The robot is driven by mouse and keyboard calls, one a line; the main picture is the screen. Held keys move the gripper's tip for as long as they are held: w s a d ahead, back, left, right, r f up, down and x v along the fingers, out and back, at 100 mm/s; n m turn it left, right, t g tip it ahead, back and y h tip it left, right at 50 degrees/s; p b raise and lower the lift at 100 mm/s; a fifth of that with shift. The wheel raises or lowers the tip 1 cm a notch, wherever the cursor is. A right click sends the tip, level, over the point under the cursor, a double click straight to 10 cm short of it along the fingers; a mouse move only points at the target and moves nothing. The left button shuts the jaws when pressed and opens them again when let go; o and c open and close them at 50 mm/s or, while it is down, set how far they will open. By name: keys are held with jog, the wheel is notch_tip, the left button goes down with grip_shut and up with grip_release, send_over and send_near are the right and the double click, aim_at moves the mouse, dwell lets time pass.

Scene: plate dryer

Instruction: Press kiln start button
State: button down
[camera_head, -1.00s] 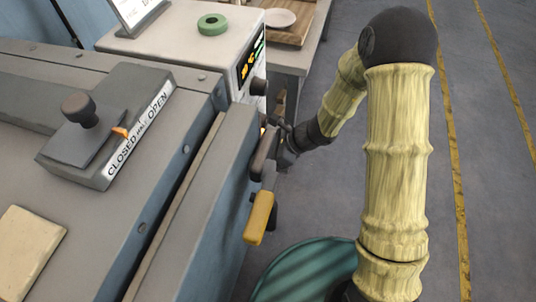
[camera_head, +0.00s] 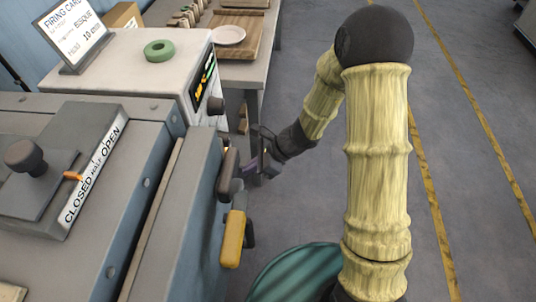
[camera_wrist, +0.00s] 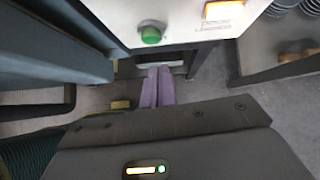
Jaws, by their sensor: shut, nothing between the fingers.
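A round green button (camera_wrist: 151,36) sits on the white front panel of the control box in the wrist view. A lit amber button or lamp (camera_wrist: 222,11) is to its right, with small unreadable lettering below. My gripper (camera_wrist: 158,69) shows two purple fingers, shut together and empty. Their tips are just below the green button in the picture and look apart from it. In the head view my gripper (camera_head: 258,163) is beside the kiln's front, below the control box (camera_head: 130,65). The green button is not visible in that view.
The kiln body (camera_head: 155,200) fills the left, with a dark handle (camera_head: 228,172) and a yellow handle (camera_head: 233,238) close to my gripper. A black knob (camera_head: 216,105) sticks out from the control box. A wooden tray (camera_head: 238,38) lies on a table behind. Floor at right is clear.

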jog(key=p+v, duration=0.1)
jog(key=v, duration=0.6)
jog(key=shift+s+d+r, duration=0.15)
jog(key=shift+d+r, duration=0.1)
dwell(0.4)
jog(key=s+d+r+n+t+h, duration=0.2)
jog(key=s+d+r+n+h, duration=0.2)
jog(key=d+n, duration=0.45)
jog(key=s+d+r+n+t+h, duration=0.1)
jog(key=s+d+r+n+h, duration=0.3)
jog(key=d+n, duration=0.45)
jog(key=w+p+v, duration=0.2)
jog(key=p+v, duration=0.9)
jog(key=p, duration=0.1)
jog(key=shift+w+a+r+h+p, duration=0.3)
jog(key=shift+w+a+r+p, duration=0.1)
jog(key=shift+r, duration=0.3)
